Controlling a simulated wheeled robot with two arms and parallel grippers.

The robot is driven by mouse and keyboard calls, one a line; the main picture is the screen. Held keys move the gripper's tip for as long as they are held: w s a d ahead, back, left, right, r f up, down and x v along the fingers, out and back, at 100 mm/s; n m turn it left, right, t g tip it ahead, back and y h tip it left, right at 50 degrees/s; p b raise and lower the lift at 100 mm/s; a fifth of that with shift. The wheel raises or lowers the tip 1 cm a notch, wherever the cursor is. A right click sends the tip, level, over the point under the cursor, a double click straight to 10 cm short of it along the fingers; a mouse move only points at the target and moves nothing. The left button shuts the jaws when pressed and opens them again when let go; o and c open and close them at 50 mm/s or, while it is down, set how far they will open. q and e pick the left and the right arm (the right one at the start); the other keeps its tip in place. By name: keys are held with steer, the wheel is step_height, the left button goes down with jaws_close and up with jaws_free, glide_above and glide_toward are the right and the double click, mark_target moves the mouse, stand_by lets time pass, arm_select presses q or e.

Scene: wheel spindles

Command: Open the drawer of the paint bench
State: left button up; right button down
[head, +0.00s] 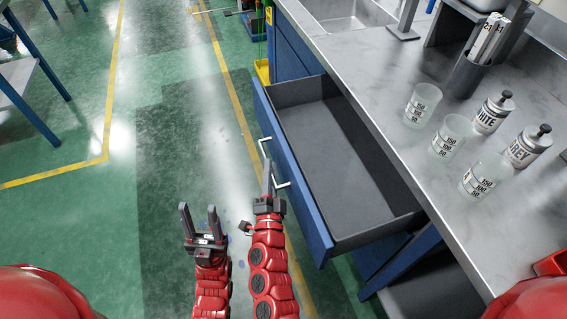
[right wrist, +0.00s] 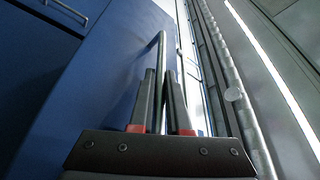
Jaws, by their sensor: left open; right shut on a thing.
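The paint bench drawer (head: 330,150) is pulled out of the bench, with its blue front (head: 290,180) away from the cabinet. Its grey inside is empty. My right gripper (head: 268,172) is shut on the drawer's metal handle (head: 281,185). In the right wrist view the fingers (right wrist: 167,92) close around the upright handle bar (right wrist: 161,50). My left gripper (head: 200,215) is open and empty, to the left of the right one, above the floor and apart from the drawer.
A yellow bin (head: 262,71) stands beside the cabinet. The green floor (head: 170,120) to the left is clear.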

steer(key=shift+a, duration=0.1)
steer(key=c, duration=0.9)
jaws_free()
steer(key=p+v, duration=0.4)
steer(key=v, duration=1.3)
steer(key=shift+s+f, duration=0.1)
steer(key=shift+s, duration=0.1)
